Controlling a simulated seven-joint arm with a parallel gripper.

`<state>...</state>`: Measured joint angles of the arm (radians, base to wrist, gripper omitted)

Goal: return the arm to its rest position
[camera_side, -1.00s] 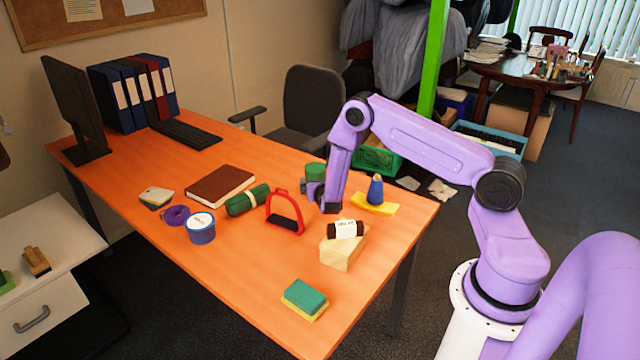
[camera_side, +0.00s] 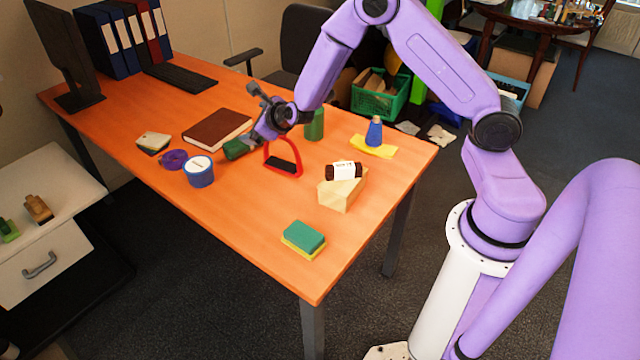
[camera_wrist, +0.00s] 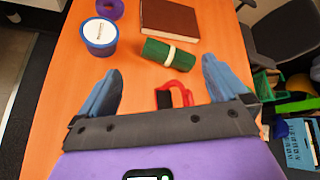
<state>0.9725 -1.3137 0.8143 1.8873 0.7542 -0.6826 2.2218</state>
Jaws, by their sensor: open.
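My gripper (camera_side: 252,112) is in the air above the orange table in the side view, in front of the brown book and at the upper left of the red stirrup. In the wrist view my gripper (camera_wrist: 161,88) has its two blue-grey fingers spread wide with nothing between them. The red stirrup (camera_side: 296,172) with a black tread stands on the table, partly behind the gripper's base in the wrist view (camera_wrist: 178,86). A green roll with a pale band (camera_wrist: 170,54) lies beyond the fingers; in the side view my gripper partly hides it.
A blue tub (camera_side: 200,176), a purple ring (camera_side: 172,159) and a brown book (camera_side: 216,128) lie to the left. The front left table is clear.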

